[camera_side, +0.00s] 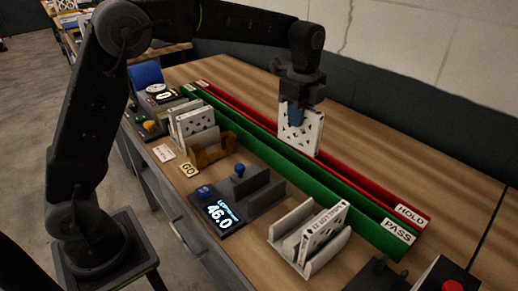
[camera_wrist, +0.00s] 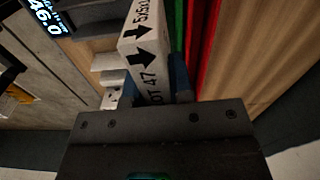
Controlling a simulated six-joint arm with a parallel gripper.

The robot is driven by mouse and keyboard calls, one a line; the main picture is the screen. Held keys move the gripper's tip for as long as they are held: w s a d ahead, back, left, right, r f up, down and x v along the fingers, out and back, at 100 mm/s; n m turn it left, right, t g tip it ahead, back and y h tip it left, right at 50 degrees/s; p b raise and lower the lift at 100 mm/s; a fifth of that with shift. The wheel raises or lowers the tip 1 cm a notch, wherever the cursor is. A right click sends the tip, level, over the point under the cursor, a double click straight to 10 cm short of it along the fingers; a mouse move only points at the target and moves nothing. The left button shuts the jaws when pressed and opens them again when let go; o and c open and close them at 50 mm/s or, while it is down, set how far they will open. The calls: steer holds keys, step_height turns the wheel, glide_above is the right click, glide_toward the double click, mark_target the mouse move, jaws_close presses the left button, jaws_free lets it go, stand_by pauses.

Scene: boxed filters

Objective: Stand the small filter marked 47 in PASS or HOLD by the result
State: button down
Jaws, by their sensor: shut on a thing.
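My gripper (camera_side: 295,112) is shut on a white filter (camera_side: 301,133) with a patterned face and holds it upright. In the wrist view the filter's edge (camera_wrist: 147,60) reads "OT 47" and "5x5x1" with black arrows, between my blue fingertips (camera_wrist: 155,88). The red HOLD channel (camera_side: 375,189) and the green PASS channel (camera_side: 345,204) run lengthwise along the table. In the side view the filter overlaps the red channel; its height above it is hard to tell. The tester display (camera_side: 219,215) reads 46.0; the grey slot (camera_side: 262,193) beside it looks empty.
A white rack (camera_side: 318,263) at front holds another filter (camera_side: 325,232). More filters (camera_side: 193,128) stand at left near a brown holder (camera_side: 214,152) and a GO card (camera_side: 188,169). A red button (camera_side: 452,286) is at lower right. Bare table lies beyond the red channel.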

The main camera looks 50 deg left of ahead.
mark_target(300, 150)
steer(key=shift+w+f+m, duration=0.2)
steer(key=shift+w+m, duration=0.1)
steer(key=shift+w, duration=0.05)
step_height(300, 150, down, 10)
steer(key=shift+w+d+r, duration=0.1)
steer(key=shift+w, duration=0.05)
steer(key=shift+f, duration=0.25)
steer(key=c, duration=1)
jaws_free()
